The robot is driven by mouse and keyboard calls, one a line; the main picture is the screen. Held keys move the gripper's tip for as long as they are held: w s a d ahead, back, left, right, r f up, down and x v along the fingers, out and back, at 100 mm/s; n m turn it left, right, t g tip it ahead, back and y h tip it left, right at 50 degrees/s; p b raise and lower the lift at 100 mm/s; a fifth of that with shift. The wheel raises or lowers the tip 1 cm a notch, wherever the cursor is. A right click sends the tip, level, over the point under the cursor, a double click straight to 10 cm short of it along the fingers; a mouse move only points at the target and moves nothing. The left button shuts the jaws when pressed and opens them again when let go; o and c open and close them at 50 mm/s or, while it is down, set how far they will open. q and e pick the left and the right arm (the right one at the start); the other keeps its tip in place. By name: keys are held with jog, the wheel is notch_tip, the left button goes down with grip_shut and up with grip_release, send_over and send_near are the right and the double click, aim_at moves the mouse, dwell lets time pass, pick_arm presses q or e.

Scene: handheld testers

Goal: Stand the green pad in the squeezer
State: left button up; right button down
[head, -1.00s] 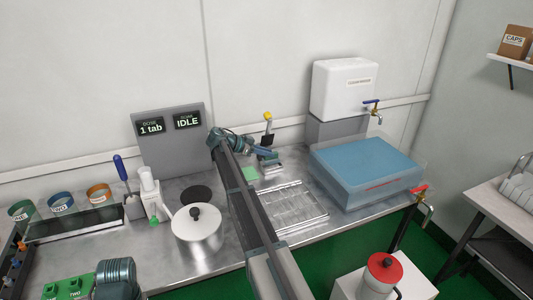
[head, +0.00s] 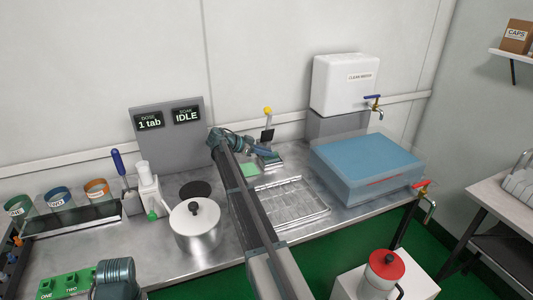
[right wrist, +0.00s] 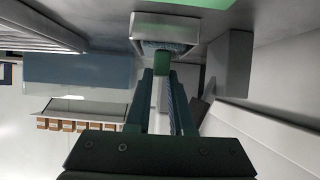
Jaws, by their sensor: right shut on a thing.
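My right gripper (right wrist: 161,82) is shut on the green pad (right wrist: 162,63), a narrow green edge between its fingers in the right wrist view. The pad's far end is at the grey, box-like squeezer (right wrist: 137,28), over its bluish inside. I cannot tell how deep it sits. In the head view my right gripper (head: 262,150) is over the squeezer (head: 272,163) at the back of the counter, and the pad is too small to make out. A lever with a yellow knob (head: 267,110) rises behind.
A flat green patch (head: 250,170) lies on the counter left of the squeezer. A metal drain tray (head: 300,205) is in front, and a large blue-topped basin (head: 365,165) stands to the right. A lidded pot (head: 197,232) stands left of my right arm.

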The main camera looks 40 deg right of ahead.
jog(key=shift+f+b, duration=0.5)
jog(key=shift+f, duration=0.05)
jog(key=c, duration=0.7)
grip_release()
jog(key=p+v, duration=0.6)
jog(key=v, duration=0.8)
jog(key=shift+p, duration=0.35)
jog(key=shift+f, duration=0.1)
